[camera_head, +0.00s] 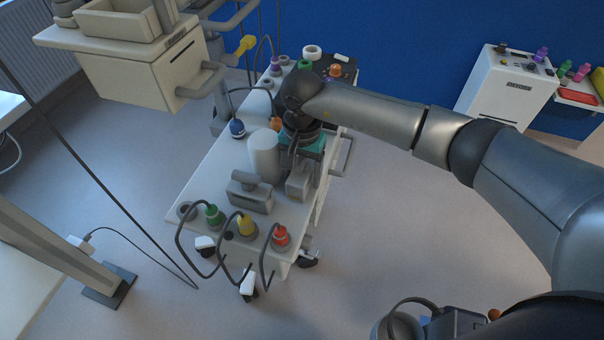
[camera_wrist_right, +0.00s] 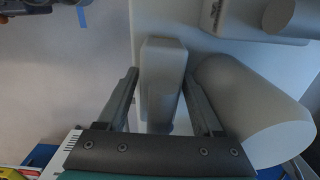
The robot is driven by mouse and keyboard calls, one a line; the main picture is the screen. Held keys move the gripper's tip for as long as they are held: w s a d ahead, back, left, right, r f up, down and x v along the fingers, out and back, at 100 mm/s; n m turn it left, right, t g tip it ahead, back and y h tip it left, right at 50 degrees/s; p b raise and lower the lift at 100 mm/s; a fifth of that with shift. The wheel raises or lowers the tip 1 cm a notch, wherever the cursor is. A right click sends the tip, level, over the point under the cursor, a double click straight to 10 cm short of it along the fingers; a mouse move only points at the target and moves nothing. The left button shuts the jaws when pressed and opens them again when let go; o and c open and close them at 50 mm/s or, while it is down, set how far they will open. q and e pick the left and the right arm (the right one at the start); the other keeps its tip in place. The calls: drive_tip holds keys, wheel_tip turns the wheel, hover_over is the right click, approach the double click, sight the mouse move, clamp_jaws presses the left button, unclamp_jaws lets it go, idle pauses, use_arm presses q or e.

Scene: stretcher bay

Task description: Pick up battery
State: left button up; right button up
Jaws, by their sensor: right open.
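A light grey block (camera_wrist_right: 163,62), which I take to be the battery, stands between the two fingers of my right gripper (camera_wrist_right: 161,74) in the right wrist view. The fingers are spread, one on each side, with a narrow gap on the left; contact on the right is hard to tell. In the head view the block (camera_head: 299,183) is on the cart top, just below my right gripper (camera_head: 302,164), whose fingers are mostly hidden by the wrist. My left gripper is not in view.
A grey cylinder (camera_head: 264,152) stands close to the gripper; it also shows in the wrist view (camera_wrist_right: 252,108). A grey handled device (camera_head: 249,194) sits nearby. Green, yellow and red connectors with cables line the front edge of the white cart (camera_head: 184,194). A beige cabinet (camera_head: 140,75) overhangs at upper left.

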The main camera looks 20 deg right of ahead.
drive_tip(key=shift+c, duration=0.3)
drive_tip(key=shift+r, duration=0.1)
clamp_jaws()
idle(0.4)
